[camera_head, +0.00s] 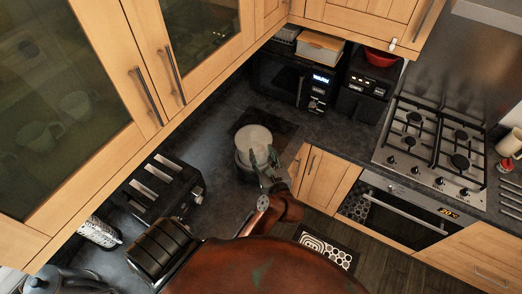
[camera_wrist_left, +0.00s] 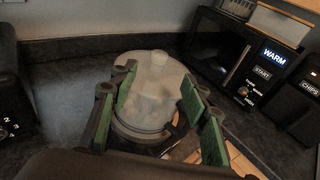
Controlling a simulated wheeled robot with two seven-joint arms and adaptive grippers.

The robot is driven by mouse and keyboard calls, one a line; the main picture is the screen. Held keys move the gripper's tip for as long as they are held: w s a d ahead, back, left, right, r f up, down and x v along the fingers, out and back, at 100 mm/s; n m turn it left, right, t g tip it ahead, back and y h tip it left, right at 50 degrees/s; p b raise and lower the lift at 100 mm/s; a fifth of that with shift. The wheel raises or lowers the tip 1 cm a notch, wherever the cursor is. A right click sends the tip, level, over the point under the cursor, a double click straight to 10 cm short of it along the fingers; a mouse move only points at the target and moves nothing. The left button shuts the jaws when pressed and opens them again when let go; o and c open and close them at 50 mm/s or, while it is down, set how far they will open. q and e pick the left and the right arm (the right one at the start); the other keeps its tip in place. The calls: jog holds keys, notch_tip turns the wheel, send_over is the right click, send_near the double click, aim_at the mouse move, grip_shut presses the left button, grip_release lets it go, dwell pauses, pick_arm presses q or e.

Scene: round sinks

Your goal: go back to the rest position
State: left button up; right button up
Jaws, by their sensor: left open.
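My left gripper (camera_head: 266,168) is over the dark counter near the corner, by a round pale-topped container (camera_head: 253,136). In the left wrist view the open fingers of my left gripper (camera_wrist_left: 160,94) have green pads and stand on either side of the container (camera_wrist_left: 155,70), with visible space between the pads. The container stands upright and has a pale rounded lid with a small knob. Whether a finger touches it cannot be told. My brown left arm covers the lower middle of the head view. My right gripper is not in view.
A toaster (camera_head: 159,188) and another dark ribbed appliance (camera_head: 160,250) stand on the counter at left. A microwave (camera_head: 292,80) and a black appliance (camera_head: 361,92) stand at the back. Wall cupboards (camera_head: 150,60) overhang the left. A gas hob (camera_head: 432,145) is at right.

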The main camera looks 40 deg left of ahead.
aim_at(255, 136)
pick_arm(q)
jog(key=shift+w+a, duration=0.1)
jog(key=x, duration=1.2)
